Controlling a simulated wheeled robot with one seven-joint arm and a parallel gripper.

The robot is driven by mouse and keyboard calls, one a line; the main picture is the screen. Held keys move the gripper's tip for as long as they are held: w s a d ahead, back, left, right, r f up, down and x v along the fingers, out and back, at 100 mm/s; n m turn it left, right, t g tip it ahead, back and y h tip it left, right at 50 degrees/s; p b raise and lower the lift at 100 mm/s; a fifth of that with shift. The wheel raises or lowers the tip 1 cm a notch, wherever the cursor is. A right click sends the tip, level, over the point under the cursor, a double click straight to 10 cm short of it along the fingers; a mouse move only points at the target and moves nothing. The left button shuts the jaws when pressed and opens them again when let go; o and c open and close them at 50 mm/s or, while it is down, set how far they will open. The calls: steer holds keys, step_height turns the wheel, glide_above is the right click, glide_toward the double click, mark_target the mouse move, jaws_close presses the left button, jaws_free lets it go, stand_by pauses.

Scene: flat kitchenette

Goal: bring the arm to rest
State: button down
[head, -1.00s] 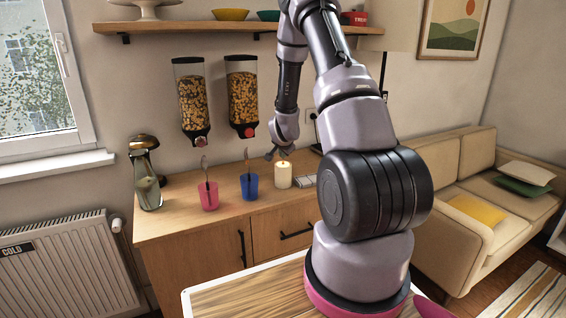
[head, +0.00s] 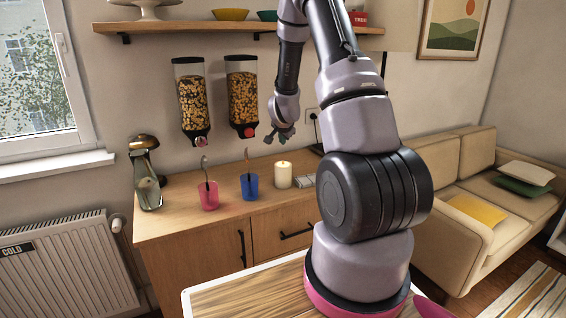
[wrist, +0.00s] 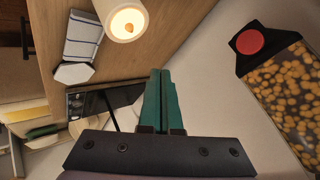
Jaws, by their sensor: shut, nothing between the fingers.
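My gripper (head: 280,136) is above the wooden counter in the head view, a little higher than the lit candle and apart from it. In the wrist view its two green fingers (wrist: 160,101) are together, with nothing between them. My arm reaches up and over from the base at the right of the head view, bent at the elbow above the picture's top edge.
The counter (head: 225,205) holds a white candle (head: 283,175), a blue cup (head: 249,187), a pink cup (head: 208,196) and a glass carafe (head: 150,193). Two cereal dispensers (head: 191,100) hang on the wall. A shelf (head: 180,27) runs above them. A sofa (head: 450,165) stands right.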

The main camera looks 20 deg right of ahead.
steer(key=shift+r, duration=0.1)
steer(key=s+a+r+n+y, duration=0.2)
steer(key=s+a+r, duration=0.35)
steer(key=r, duration=0.45)
steer(key=s+a+r+n+y, duration=0.1)
steer(key=s+a+r+n, duration=0.1)
steer(key=s+a+r, duration=0.6)
steer(key=s+a+r+n, duration=0.1)
steer(key=s+r, duration=0.2)
steer(key=s, duration=0.4)
steer(key=s+a+r+n+g+y, duration=0.1)
steer(key=s+r+n, duration=0.1)
steer(key=s, duration=0.6)
steer(key=s+a+r+n+y, duration=0.1)
steer(key=s+a+r+n, duration=0.1)
steer(key=s+r, duration=0.2)
steer(key=s, duration=0.3)
steer(key=shift+s+r, duration=0.2)
steer(key=shift+r, duration=0.2)
